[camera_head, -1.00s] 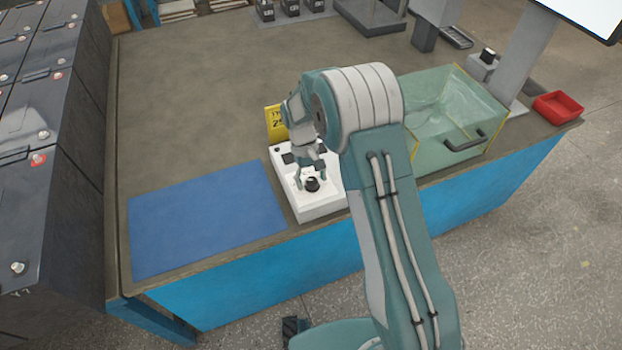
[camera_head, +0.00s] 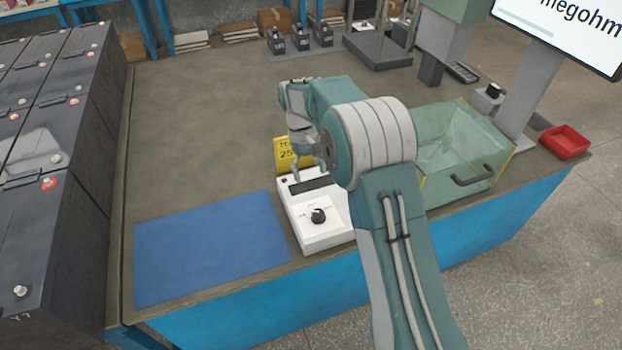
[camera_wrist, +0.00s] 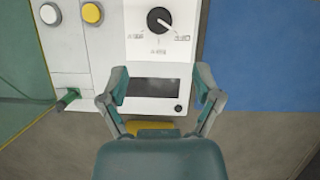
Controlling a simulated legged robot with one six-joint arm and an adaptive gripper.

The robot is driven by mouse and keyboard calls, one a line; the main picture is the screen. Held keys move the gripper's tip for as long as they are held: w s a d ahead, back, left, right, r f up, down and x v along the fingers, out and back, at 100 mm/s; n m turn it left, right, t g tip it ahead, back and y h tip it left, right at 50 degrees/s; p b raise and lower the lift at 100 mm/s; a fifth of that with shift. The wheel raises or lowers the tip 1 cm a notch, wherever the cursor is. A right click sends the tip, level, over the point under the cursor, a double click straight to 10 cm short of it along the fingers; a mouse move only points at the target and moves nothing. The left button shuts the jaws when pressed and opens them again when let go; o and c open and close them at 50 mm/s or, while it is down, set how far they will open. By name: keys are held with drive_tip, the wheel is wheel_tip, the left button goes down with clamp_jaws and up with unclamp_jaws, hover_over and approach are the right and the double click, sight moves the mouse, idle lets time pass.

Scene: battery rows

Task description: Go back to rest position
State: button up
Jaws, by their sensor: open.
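My gripper (camera_wrist: 160,92) is open and empty in the wrist view, with its fingers spread on either side of the dark display of the white meter (camera_wrist: 163,50). The meter has a black rotary knob (camera_wrist: 159,20) with printed marks around it. In the head view my gripper (camera_head: 313,168) hangs above the back part of the meter (camera_head: 327,238), apart from the knob (camera_head: 318,215). The fingers are small and partly hidden by my arm there. A yellow sign (camera_head: 288,154) stands behind the meter.
A blue mat (camera_head: 210,250) lies left of the meter. A clear box with a handle (camera_head: 460,150) and a red tray (camera_head: 565,141) are to the right. Black batteries (camera_head: 60,180) stand left of the table. The table's middle (camera_head: 200,130) is clear.

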idle(0.3)
drive_tip(key=s+d+r+m+t+y, duration=0.1)
drive_tip(key=s+d+r+t, duration=0.1)
drive_tip(key=s+d+r, duration=0.35)
drive_tip(key=s+d+r+m+t+y, duration=0.1)
drive_tip(key=s+d+r+t, duration=0.2)
drive_tip(key=s+r, duration=0.6)
drive_tip(key=s+d+r+m+t, duration=0.1)
drive_tip(key=s+d+t, duration=0.1)
drive_tip(key=s, duration=0.5)
drive_tip(key=s+d+r+m+t, duration=0.1)
drive_tip(key=s+d+r+t, duration=0.1)
drive_tip(key=s, duration=0.6)
drive_tip(key=shift+m+t, duration=0.3)
drive_tip(key=shift+s+d, duration=0.1)
